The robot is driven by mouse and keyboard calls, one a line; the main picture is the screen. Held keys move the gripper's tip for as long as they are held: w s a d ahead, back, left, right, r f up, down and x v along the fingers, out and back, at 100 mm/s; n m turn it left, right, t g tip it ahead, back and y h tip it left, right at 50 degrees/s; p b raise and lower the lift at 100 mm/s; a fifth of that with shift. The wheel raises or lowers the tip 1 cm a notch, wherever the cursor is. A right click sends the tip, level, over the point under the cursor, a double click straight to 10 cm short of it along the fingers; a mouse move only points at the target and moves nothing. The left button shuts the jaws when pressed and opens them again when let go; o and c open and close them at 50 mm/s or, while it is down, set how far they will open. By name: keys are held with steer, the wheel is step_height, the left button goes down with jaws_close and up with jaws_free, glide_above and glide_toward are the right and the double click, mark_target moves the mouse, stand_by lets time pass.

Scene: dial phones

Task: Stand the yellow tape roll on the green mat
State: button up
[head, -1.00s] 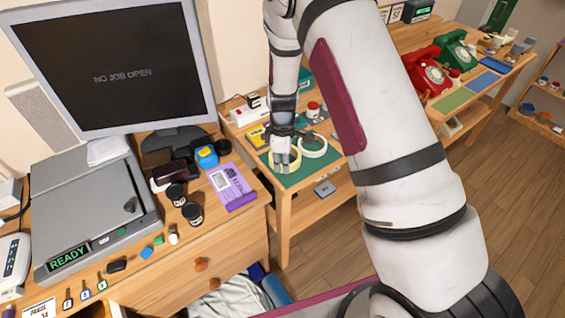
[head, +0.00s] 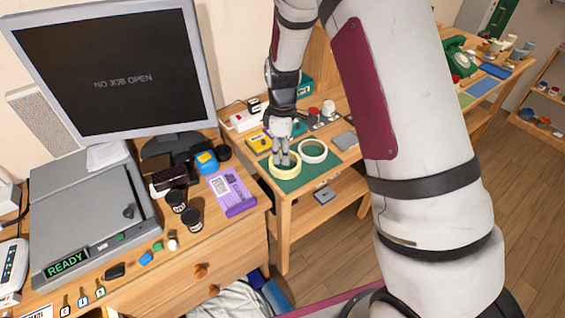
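The yellow tape roll (head: 285,173) is at the front left of the green mat (head: 302,181) on the wooden table, and it looks to lie flat. My gripper (head: 282,162) points down at the roll, its fingertips over or inside the ring. The fingers are small and close together, and I cannot tell whether they touch the roll.
A yellow box (head: 259,141) is left of the gripper, and a grey flat block (head: 344,141) is to the right. Red and white containers (head: 328,108) stand behind. The mat's front part is bare. My arm hides part of the tables on the right.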

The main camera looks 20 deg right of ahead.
steer(key=s+r+m+t, duration=0.1)
steer(key=s+r+m, duration=0.1)
steer(key=s+r, duration=0.35)
steer(key=s+r+m, duration=0.2)
steer(key=s+r, duration=0.1)
steer(key=r, duration=0.6)
steer(key=s+r+m+t, duration=0.15)
steer(key=s+r, duration=0.25)
steer(key=r, duration=0.4)
steer(key=s+d+r+m+t, duration=0.1)
steer(key=s+r+m, duration=0.1)
steer(key=s, duration=0.6)
steer(key=s+d+r+m, duration=0.1)
steer(key=s+r+m, duration=0.1)
steer(key=s+m, duration=0.3)
steer(key=s, duration=0.4)
steer(key=shift+s+t, duration=0.2)
steer(key=shift+t, duration=0.15)
steer(key=shift+r, duration=0.2)
